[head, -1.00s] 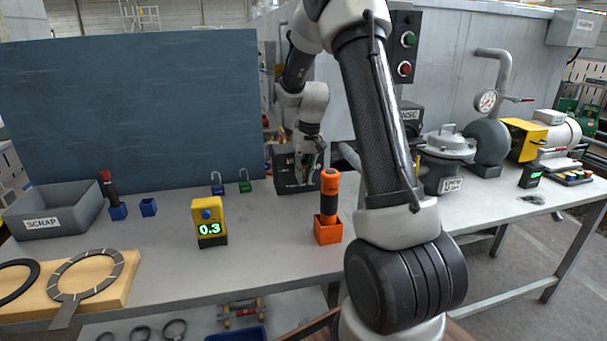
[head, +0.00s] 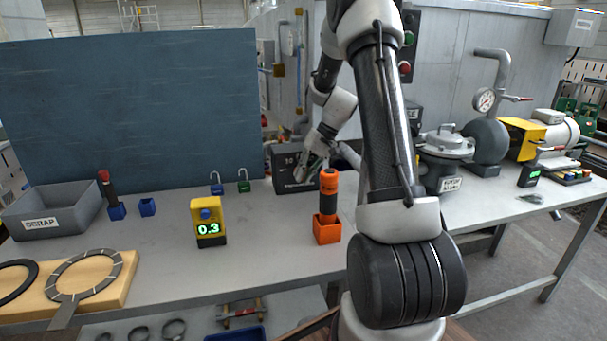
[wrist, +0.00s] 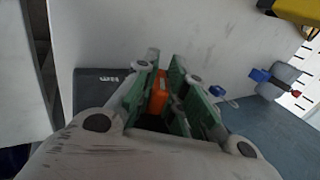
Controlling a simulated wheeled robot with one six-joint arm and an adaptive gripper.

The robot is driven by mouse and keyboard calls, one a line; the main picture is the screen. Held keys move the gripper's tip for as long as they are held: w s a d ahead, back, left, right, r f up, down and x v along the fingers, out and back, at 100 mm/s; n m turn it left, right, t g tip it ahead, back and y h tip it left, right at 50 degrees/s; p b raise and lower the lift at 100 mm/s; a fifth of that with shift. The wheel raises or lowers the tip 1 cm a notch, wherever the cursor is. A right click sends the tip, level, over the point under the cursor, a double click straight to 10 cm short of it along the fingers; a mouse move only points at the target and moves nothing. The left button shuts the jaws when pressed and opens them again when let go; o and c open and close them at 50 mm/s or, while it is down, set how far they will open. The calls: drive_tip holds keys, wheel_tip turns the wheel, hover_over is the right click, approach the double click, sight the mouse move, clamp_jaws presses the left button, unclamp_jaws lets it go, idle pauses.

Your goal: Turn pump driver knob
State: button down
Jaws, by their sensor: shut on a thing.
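The pump driver, a dark box with a small lit display (head: 284,160), stands at the back of the bench against the wall. My gripper (head: 300,177) is at the front right of this box and hides part of it. In the wrist view my gripper (wrist: 162,72) has its green-padded fingers closed around an orange part (wrist: 159,92), which looks like the knob. Part of the dark box with white lettering (wrist: 100,78) shows left of the fingers. Which way the knob points cannot be made out.
A yellow meter reading 0.3 (head: 208,215), blue and green padlocks (head: 244,187) and a grey scrap bin (head: 40,222) stand to the left.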

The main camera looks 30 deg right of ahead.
drive_tip(key=c, duration=1.5)
unclamp_jaws()
drive_tip(key=v, duration=1.2)
